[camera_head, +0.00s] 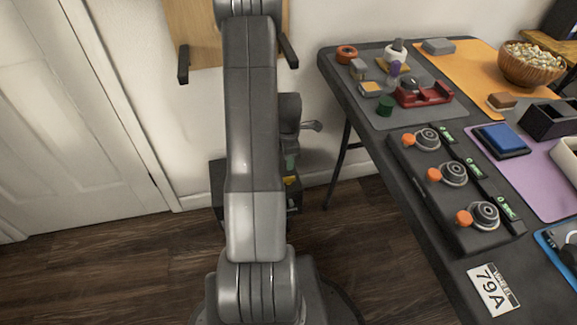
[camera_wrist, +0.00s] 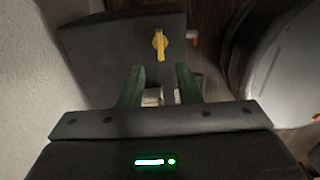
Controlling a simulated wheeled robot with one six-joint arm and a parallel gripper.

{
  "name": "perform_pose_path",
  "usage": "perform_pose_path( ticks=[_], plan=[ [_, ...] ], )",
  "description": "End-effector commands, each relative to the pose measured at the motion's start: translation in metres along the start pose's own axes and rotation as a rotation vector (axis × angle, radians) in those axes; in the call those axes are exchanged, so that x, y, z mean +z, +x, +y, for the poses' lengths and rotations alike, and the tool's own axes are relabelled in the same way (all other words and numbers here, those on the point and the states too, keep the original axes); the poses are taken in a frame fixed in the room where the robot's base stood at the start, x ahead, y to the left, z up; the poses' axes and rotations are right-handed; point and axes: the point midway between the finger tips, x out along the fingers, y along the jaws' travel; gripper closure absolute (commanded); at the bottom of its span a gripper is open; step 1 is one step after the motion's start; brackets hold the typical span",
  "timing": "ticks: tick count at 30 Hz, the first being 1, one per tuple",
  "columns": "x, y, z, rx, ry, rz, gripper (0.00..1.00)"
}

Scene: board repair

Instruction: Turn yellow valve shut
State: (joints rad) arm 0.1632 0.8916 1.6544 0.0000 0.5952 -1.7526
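The yellow valve (camera_wrist: 160,43) has a slim handle that points roughly up and down in the wrist view. It sits on a dark box (camera_wrist: 95,45) near the floor. In the head view the valve (camera_head: 291,181) shows as a small yellow patch beside my arm, partly hidden. My gripper (camera_wrist: 159,76) has two dark green fingers, spread apart with nothing held between them. The fingertips are short of the valve in the wrist view and not touching it. In the head view my gripper (camera_head: 291,163) points down, just above the valve, and my arm hides part of the box.
A pale wall is close at left in the wrist view. In the head view a black table (camera_head: 405,235) with knobs, mats and a popcorn bowl (camera_head: 531,66) stands at right. Wood floor lies open at left.

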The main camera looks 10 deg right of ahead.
Motion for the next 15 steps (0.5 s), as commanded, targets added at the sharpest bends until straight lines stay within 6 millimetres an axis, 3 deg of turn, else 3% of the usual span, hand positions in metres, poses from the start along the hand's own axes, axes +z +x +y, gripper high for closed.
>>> perform_pose_path(
  ticks=[1,6,15],
  plan=[
    [0.000,-0.015,0.001,0.002,0.000,0.000,0.69],
    [0.000,-0.041,0.000,0.001,0.000,0.000,0.69],
    [0.000,-0.052,0.000,-0.001,0.000,0.000,0.69]
  ],
)
